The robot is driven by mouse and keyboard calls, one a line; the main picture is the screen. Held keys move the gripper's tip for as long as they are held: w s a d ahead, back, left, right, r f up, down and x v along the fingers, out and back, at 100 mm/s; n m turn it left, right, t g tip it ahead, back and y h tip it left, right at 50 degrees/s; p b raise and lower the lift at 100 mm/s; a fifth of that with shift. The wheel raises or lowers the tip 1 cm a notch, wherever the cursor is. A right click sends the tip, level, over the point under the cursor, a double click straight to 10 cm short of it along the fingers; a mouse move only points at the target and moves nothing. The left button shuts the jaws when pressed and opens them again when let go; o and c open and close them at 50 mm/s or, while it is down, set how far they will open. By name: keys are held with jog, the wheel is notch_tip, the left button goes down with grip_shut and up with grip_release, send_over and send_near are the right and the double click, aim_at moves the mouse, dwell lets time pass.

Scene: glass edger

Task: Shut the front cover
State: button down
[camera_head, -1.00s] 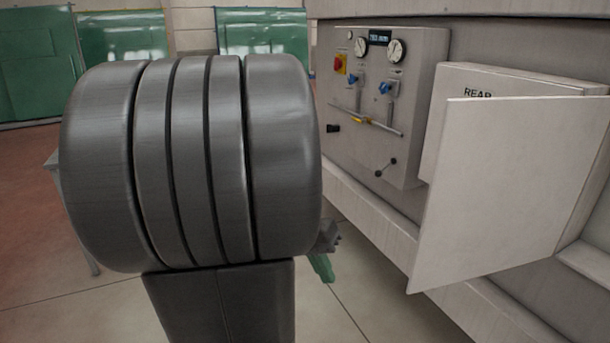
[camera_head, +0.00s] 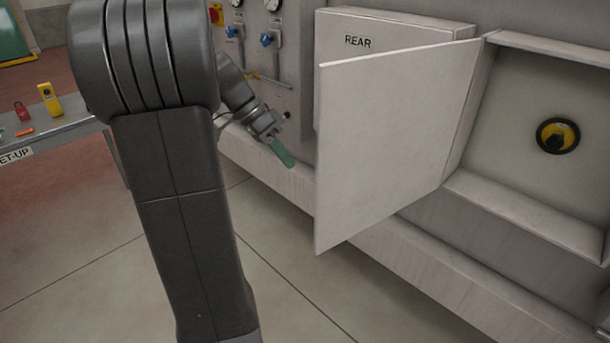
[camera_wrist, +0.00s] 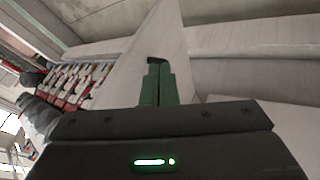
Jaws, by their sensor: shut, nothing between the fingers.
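The front cover (camera_head: 395,140) is a pale flat panel standing wide open. It is hinged at the left side of a recessed opening (camera_head: 530,95) and juts out toward me. The cover carries no readable label on the face I see. My gripper (camera_head: 281,153) has green fingers, closed together and empty, left of the cover's free edge and pointing down to the right. In the wrist view the shut fingers (camera_wrist: 158,86) lie in front of a pale pointed panel, probably the cover (camera_wrist: 140,55). A small dark hooked piece shows at their tips; I cannot tell whether they touch it.
A box marked REAR (camera_head: 365,22) sits partly behind the cover. A black and yellow knob (camera_head: 558,136) is inside the opening. A control panel with gauges and blue valves (camera_head: 267,39) is at the left. A bench (camera_head: 80,128) stands far left. Floor below the cover is clear.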

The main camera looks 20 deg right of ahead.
jog(key=s+d+f+p, duration=0.1)
jog(key=s+d+f, duration=0.1)
jog(key=s, duration=0.3)
jog(key=shift+s+d+f+p, duration=0.2)
jog(key=shift+d+f+p, duration=0.1)
jog(key=shift+f, duration=0.2)
